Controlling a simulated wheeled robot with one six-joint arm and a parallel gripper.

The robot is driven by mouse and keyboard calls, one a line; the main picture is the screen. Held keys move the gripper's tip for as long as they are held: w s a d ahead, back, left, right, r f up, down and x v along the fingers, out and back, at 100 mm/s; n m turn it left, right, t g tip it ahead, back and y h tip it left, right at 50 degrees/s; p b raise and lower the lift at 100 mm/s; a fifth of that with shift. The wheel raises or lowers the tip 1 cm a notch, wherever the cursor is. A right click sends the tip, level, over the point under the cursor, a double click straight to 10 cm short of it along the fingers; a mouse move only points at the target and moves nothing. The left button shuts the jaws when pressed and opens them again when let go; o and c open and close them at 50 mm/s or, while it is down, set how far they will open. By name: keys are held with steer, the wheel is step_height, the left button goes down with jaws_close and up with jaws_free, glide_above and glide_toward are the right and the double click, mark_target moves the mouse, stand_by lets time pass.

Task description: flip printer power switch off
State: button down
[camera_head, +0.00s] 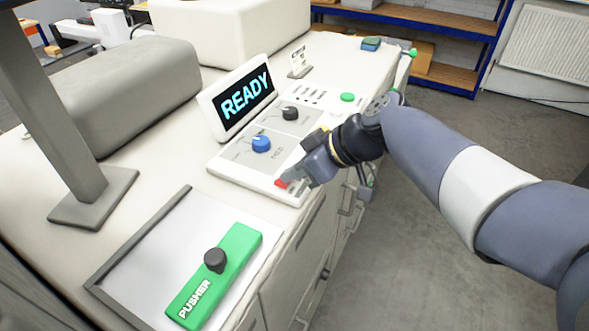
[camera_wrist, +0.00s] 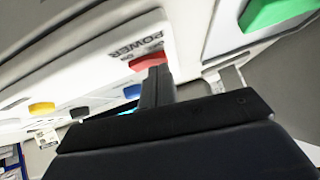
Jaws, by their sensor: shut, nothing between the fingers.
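The printer's power switch is a small red rocker (camera_head: 281,183) at the front corner of the white control panel (camera_head: 228,168). In the wrist view the red rocker (camera_wrist: 148,61) sits beside the word POWER, partly covered by my fingers. My gripper (camera_head: 291,179) is shut and empty, with its fingertips right at the switch. In the wrist view the closed fingers (camera_wrist: 157,74) overlap the rocker's lower edge; I cannot tell whether they touch it. The display (camera_head: 245,100) reads READY. Which way the rocker is tilted is not clear.
A blue knob (camera_head: 261,144) and a black knob (camera_head: 290,113) stand on the panel near my gripper, with a green button (camera_head: 347,97) farther back. A green pusher (camera_head: 214,277) with a black knob lies on a tray at the front. Open floor lies to the right.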

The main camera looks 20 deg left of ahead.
steer(key=shift+f+b, duration=0.45)
steer(key=shift+b, duration=0.55)
steer(key=shift+s+r+t, duration=0.1)
steer(key=shift+r+t, duration=0.1)
steer(key=shift+t, duration=0.1)
steer(key=shift+w+d+r, duration=0.1)
steer(key=shift+w, duration=0.75)
